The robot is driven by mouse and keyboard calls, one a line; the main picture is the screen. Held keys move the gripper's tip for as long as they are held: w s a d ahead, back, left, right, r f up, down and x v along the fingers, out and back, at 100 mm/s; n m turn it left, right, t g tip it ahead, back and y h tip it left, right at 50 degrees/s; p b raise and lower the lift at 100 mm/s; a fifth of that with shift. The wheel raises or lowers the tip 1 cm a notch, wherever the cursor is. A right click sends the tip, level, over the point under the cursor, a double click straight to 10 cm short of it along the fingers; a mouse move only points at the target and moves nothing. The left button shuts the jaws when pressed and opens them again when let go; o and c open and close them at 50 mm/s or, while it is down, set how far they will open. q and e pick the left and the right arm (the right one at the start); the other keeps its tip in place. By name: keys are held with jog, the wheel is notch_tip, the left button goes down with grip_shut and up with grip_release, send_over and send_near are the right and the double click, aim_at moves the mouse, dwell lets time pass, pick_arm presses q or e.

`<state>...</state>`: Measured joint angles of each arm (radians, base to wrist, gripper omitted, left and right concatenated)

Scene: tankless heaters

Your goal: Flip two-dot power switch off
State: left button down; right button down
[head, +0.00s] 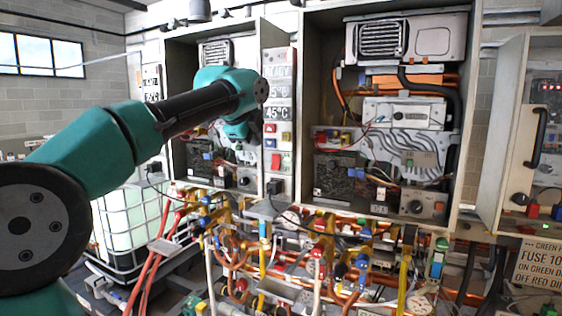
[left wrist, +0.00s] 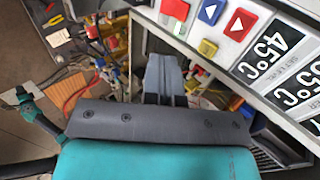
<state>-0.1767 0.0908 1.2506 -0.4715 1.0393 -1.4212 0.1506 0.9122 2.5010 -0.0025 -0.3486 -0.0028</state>
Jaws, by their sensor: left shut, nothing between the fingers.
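My left gripper shows in the left wrist view (left wrist: 166,75) with its grey fingers together and empty, beside the lower edge of a white control panel (left wrist: 225,62). In the head view the left wrist hides the fingers, in front of the left heater cabinet near this panel (head: 281,110). The panel carries a 45°C display (left wrist: 268,50), a blue arrow button (left wrist: 211,11), a red arrow button (left wrist: 239,23), a yellow-green button (left wrist: 207,47) and a red switch (head: 276,161). Dot marks are too small to read, so I cannot tell which switch has two dots. My right gripper is not seen.
A second open cabinet (head: 390,130) with wiring stands to the right. Copper pipes and coloured valves (head: 320,250) crowd the space below. A white caged tank (head: 130,225) stands at lower left. A cabinet door with a black handle (head: 537,137) is at far right.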

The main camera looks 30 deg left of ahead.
aim_at(276, 167)
pick_arm(q)
jog(key=shift+a, duration=0.1)
jog(key=x, duration=1.2)
jog(key=shift+w, duration=0.45)
jog(key=shift+w+f, duration=0.3)
jog(key=shift+w, duration=0.2)
